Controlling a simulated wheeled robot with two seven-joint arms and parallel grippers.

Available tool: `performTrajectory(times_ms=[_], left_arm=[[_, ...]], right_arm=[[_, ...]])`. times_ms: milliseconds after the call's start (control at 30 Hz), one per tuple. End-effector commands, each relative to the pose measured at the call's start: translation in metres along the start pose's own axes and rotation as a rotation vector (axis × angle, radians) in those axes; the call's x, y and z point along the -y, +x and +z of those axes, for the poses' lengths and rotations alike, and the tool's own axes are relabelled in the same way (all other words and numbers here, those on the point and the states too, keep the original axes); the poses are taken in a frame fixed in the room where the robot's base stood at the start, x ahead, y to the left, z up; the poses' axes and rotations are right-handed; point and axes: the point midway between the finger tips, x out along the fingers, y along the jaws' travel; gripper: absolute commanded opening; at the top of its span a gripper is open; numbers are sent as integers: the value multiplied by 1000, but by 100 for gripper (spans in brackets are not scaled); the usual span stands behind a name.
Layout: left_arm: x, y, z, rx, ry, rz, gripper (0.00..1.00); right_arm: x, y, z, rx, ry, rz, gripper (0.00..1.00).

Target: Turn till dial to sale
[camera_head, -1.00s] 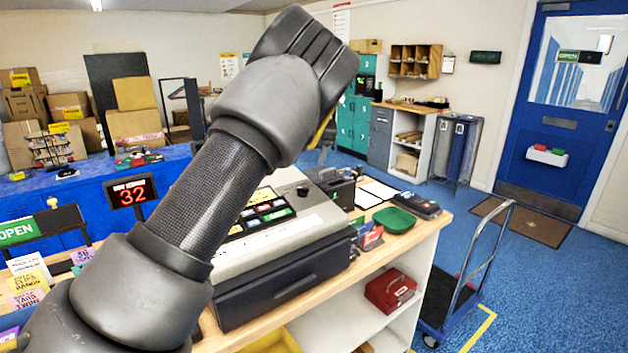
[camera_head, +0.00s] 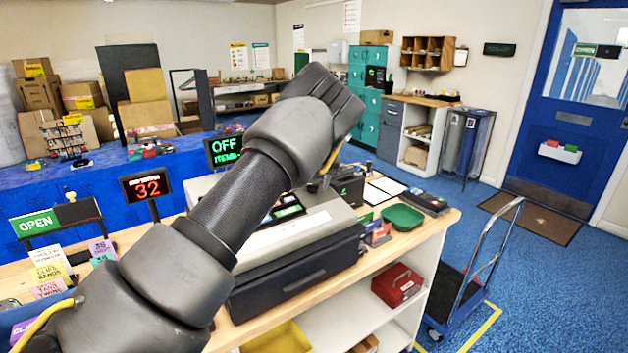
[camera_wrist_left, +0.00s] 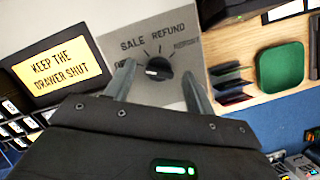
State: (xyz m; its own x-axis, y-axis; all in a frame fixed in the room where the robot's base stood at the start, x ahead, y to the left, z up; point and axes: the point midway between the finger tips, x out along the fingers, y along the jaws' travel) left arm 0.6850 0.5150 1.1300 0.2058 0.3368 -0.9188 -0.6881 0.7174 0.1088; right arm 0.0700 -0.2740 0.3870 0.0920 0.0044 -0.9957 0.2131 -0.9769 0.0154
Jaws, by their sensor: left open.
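The till (camera_head: 300,240) stands on the counter, partly hidden by my left arm. Its black dial (camera_wrist_left: 161,66) shows in the left wrist view on a grey panel, with a white pointer mark turned left, toward a label partly covered by a finger. "SALE" (camera_wrist_left: 133,43) and "REFUND" (camera_wrist_left: 168,31) are printed above the dial. My left gripper (camera_wrist_left: 158,79) is open, with one finger on each side of the dial; contact cannot be told. In the head view my arm hides the dial. The till's display (camera_head: 224,150) reads "OFF" in green. My right gripper is out of view.
A "KEEP THE DRAWER SHUT" sign (camera_wrist_left: 60,65) lies left of the dial. A green tray (camera_head: 403,218) and a card terminal (camera_head: 427,203) are right of the till. A red "32" display (camera_head: 147,185) stands left. A trolley (camera_head: 468,290) is beside the counter.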

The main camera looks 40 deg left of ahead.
Motion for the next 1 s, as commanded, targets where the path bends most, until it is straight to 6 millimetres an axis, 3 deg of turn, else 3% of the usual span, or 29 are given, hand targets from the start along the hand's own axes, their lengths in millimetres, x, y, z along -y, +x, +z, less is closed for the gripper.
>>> performTrajectory(times_ms=[167, 500, 767, 1000], left_arm=[[0, 0, 0, 0, 0, 0, 55], [0, 0, 0, 0, -1, 0, 10], [-1, 0, 0, 1, 27, -6, 10], [-1, -1, 1, 2, 155, -32, 10]], right_arm=[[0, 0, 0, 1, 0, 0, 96], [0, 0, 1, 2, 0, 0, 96], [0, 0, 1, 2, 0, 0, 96], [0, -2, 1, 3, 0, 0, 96]])
